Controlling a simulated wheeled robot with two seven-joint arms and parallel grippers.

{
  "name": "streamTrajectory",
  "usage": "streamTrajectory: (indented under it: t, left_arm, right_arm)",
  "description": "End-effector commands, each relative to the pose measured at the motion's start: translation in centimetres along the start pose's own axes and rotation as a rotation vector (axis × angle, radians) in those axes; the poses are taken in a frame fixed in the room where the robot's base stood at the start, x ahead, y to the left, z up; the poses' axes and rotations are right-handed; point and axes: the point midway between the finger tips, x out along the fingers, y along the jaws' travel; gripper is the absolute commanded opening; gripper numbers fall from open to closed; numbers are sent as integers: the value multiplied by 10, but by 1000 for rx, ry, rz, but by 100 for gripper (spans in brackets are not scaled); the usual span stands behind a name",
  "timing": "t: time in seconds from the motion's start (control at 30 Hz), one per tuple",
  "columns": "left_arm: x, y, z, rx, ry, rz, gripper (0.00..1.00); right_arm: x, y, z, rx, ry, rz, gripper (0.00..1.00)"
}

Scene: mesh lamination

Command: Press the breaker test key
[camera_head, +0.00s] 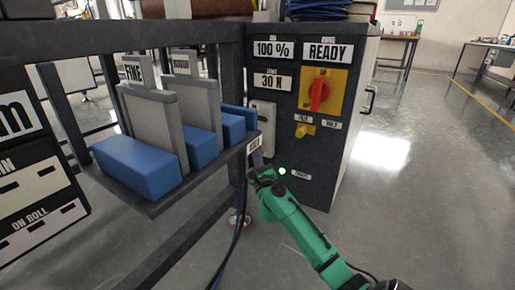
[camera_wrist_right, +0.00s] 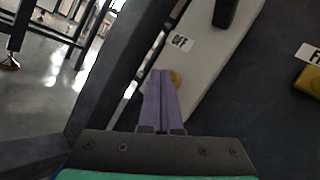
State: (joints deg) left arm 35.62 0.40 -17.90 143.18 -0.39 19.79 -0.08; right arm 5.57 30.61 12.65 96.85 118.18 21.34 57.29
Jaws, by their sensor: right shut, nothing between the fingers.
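The breaker is a pale grey plate (camera_head: 263,117) on the front of the dark cabinet (camera_head: 345,120); its lower part is hidden by the shelf corner and my gripper in the head view. In the right wrist view the plate (camera_wrist_right: 205,65) carries a black lever, a small white label and a round yellow key (camera_wrist_right: 176,78). My right gripper (camera_head: 256,158) is shut and empty, its purple fingers (camera_wrist_right: 163,76) pointing at the plate. The fingertips overlap the left part of the yellow key; I cannot tell whether they touch it. My left gripper is not in view.
A shelf (camera_head: 165,203) with blue blocks (camera_head: 135,168) and grey dividers stands just left of the gripper. Its dark post is close beside the fingers.

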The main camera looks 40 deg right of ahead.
Motion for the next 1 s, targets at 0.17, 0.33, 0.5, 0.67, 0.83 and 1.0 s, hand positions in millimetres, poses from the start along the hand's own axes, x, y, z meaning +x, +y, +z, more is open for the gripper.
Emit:
streamTrajectory:
  t: [0.17,0.33,0.5,0.67,0.83,1.0]
  left_arm:
    - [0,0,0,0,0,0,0]
    - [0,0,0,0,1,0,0]
    - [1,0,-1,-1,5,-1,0]
    - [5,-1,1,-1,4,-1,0]
    - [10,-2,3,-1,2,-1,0]
    - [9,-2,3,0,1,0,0]
  right_arm:
    - [2,-2,-1,0,0,-1,0]
    - [2,-2,-2,0,1,-1,0]
    - [2,-2,-2,0,1,-2,0]
    - [-2,1,2,0,2,0,0]
    - [-9,6,8,0,1,-1,0]
    - [-11,7,7,-1,1,-1,0]
